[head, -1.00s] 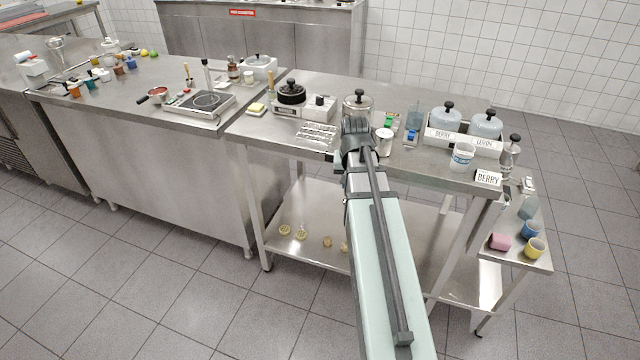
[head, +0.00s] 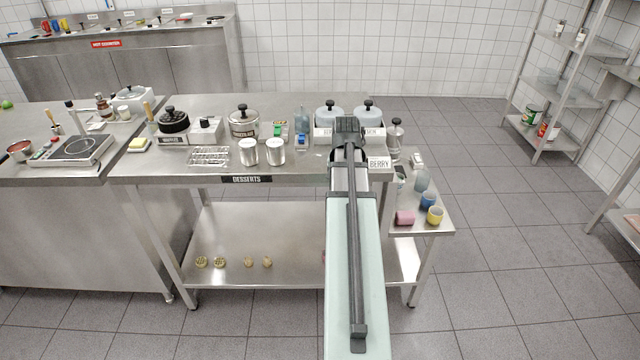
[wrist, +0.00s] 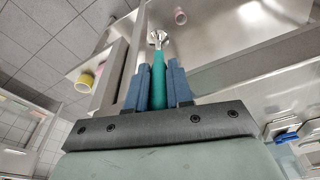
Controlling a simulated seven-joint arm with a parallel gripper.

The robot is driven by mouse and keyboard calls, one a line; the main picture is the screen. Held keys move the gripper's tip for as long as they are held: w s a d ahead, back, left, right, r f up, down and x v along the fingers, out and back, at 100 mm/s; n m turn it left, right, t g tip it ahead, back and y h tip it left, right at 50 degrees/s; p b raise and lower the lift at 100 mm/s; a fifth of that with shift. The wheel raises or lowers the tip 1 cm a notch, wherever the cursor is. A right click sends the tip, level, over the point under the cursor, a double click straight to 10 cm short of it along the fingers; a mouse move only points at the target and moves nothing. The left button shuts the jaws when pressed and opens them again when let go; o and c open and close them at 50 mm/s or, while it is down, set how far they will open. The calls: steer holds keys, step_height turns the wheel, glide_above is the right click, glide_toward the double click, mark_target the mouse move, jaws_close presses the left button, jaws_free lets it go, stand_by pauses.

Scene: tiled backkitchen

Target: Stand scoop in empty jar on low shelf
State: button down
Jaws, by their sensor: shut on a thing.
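My gripper (wrist: 157,72) is shut on the teal handle of a scoop (wrist: 158,75), whose metal head (wrist: 158,38) points away from me. In the head view my wrist (head: 348,128) is over the right end of the dessert table, and the fingers and scoop are hidden behind it. A translucent grey-blue container (head: 421,181) stands on the low side shelf (head: 412,240) to the right; I cannot tell whether it is the empty jar. The table's long under-shelf (head: 235,230) is partly hidden by my arm, and no jar shows on it.
Pink (head: 405,218), blue (head: 428,200) and yellow (head: 435,215) cups are on the side shelf.

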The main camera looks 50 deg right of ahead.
steer(key=s+d+m+g, duration=0.1)
steer(key=s+d+m, duration=0.4)
steer(key=s+d, duration=1.15)
steer(key=w+d, duration=0.4)
steer(key=d, duration=0.6)
steer(key=w+d, duration=0.3)
steer(key=d, duration=0.6)
steer(key=w+d, duration=0.4)
steer(key=d, duration=0.6)
step_height(320, 180, down, 12)
steer(key=shift+f, duration=0.2)
steer(key=shift+d, duration=0.1)
steer(key=c, duration=0.9)
jaws_free()
steer(key=r, duration=0.4)
steer(key=a+r, duration=0.1)
steer(key=r, duration=0.8)
steer(key=shift+a+r, duration=0.3)
steer(key=shift+a, duration=0.05)
